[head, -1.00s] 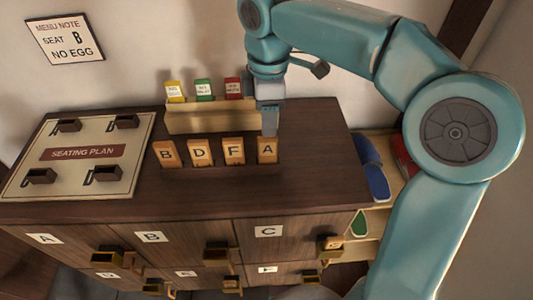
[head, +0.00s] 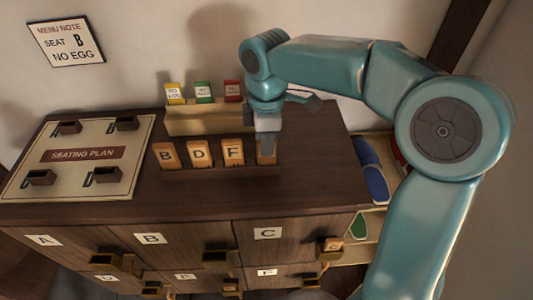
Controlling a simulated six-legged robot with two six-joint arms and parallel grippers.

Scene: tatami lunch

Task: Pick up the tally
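Several wooden tallies stand in a dark rack on the cabinet top: tally B (head: 167,155), tally D (head: 198,153), tally F (head: 232,152), and tally A (head: 266,158) at the right end. My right gripper (head: 267,147) points down at tally A and covers its upper part and letter. The fingers are seen edge-on, so I cannot tell whether they are closed on it. Tally A still stands in the rack. My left gripper is out of view.
A wooden holder (head: 205,123) with yellow, green and red cards stands just behind the rack. A seating plan board (head: 65,185) with small holders lies at left. Lettered drawers with small trays are on the cabinet front. A menu note (head: 64,42) hangs on the wall.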

